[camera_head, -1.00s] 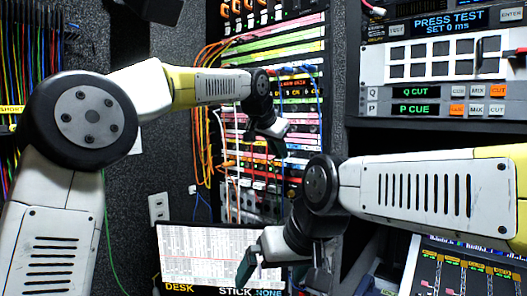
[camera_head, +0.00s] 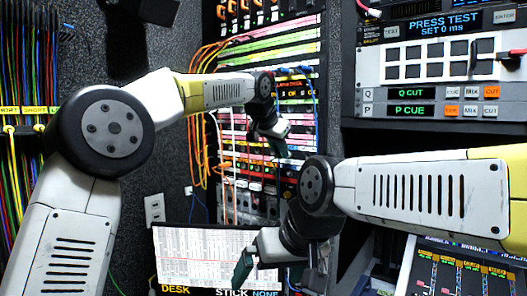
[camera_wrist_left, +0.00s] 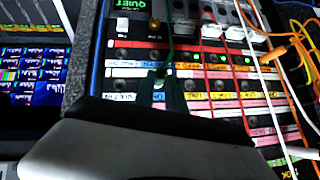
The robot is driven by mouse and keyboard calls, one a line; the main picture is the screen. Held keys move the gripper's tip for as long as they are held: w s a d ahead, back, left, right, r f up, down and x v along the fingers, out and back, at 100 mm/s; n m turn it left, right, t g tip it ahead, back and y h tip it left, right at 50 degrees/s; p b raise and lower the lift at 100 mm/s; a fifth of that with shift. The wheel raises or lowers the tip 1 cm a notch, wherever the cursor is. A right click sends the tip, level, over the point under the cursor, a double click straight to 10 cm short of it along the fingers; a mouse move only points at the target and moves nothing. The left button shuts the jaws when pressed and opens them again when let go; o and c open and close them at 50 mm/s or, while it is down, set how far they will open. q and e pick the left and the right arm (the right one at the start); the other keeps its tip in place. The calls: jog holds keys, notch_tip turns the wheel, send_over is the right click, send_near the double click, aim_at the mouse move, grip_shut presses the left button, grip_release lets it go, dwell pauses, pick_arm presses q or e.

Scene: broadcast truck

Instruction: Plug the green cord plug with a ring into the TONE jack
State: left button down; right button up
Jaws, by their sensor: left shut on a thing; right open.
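My left gripper (camera_head: 278,145) is in front of the patch panel (camera_head: 270,166) in the head view. In the left wrist view its dark fingers (camera_wrist_left: 162,92) are shut at the lower end of a green cord (camera_wrist_left: 169,42), close to the rows of jacks. The plug is mostly hidden between the fingers, and I cannot make out its ring. Whether its tip touches a jack cannot be told. The TONE label is not readable in either view. My right gripper (camera_head: 280,268) is open and empty, low in front of the panel, near the screen.
Orange cords (camera_head: 197,115) hang at the panel's left edge; red and white cords cross it in the wrist view. A lit screen (camera_head: 195,252) stands below. Several coloured cords (camera_head: 25,160) hang on the far left wall. A button console (camera_head: 440,62) is at right.

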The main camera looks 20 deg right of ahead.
pick_arm(q)
jog(key=c, duration=1.3)
grip_release()
jog(key=shift+d, duration=0.1)
jog(key=v, duration=0.7)
jog(key=shift+s+a+r, duration=0.2)
jog(key=shift+s+a, duration=0.05)
